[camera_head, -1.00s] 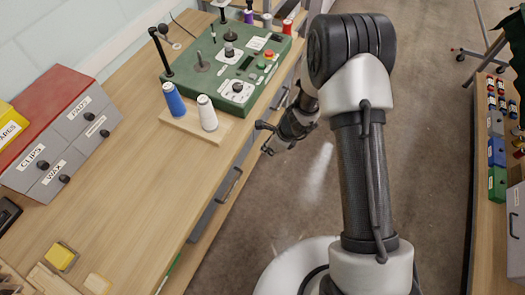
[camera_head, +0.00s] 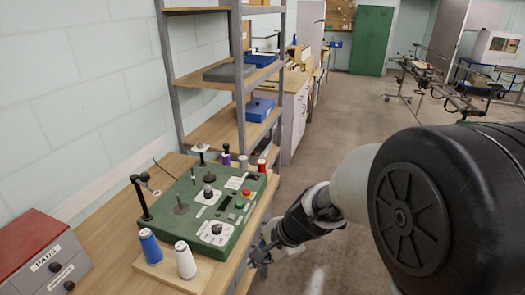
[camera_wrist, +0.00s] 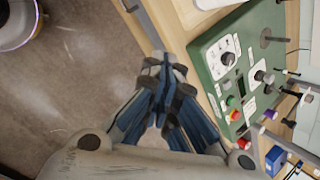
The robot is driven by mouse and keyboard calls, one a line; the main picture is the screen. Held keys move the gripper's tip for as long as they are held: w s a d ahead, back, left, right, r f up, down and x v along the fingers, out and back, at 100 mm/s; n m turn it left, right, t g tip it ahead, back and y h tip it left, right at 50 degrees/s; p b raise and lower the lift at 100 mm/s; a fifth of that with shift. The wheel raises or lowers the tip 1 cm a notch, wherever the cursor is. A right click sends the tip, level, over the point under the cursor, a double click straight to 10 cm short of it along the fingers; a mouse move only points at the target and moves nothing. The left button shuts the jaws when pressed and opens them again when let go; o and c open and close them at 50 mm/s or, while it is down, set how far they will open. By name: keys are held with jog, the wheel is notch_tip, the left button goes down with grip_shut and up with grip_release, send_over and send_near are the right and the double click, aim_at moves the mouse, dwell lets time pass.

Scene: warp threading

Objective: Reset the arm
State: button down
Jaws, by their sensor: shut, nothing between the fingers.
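My gripper (camera_head: 262,252) hangs just off the front edge of the bench, to the right of the green winding panel. In the wrist view my gripper (camera_wrist: 165,75) is shut and holds nothing, with its fingertips close together over the floor beside the bench edge. My arm reaches down to it from the right side of the head view. The green panel (camera_head: 174,219) carries knobs, posts and colored buttons, and it also shows at the right of the wrist view (camera_wrist: 207,62).
A blue spool (camera_head: 150,246) and a white spool (camera_head: 185,260) stand on a small board by the panel. A red and grey drawer box (camera_head: 36,240) is at the left. A metal shelf (camera_head: 242,85) rises behind the bench. Open floor (camera_head: 345,110) lies to the right.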

jog(key=s+d+r+n+h, duration=0.1)
jog(key=s+d+r+n, duration=0.3)
jog(key=s, duration=0.3)
jog(key=s+d+r+n+t+h, duration=0.1)
jog(key=s+d+r+n+h, duration=0.1)
jog(key=s+d+r+n, duration=0.2)
jog(key=s+d+r+n+t+h, duration=0.1)
jog(key=s+d+r+n, duration=0.3)
jog(key=s, duration=0.6)
jog(key=d+r+h, duration=0.1)
jog(key=d, duration=0.1)
jog(key=shift+s+d+b, duration=0.15)
jog(key=shift+d+b, duration=0.25)
jog(key=shift+r, duration=0.1)
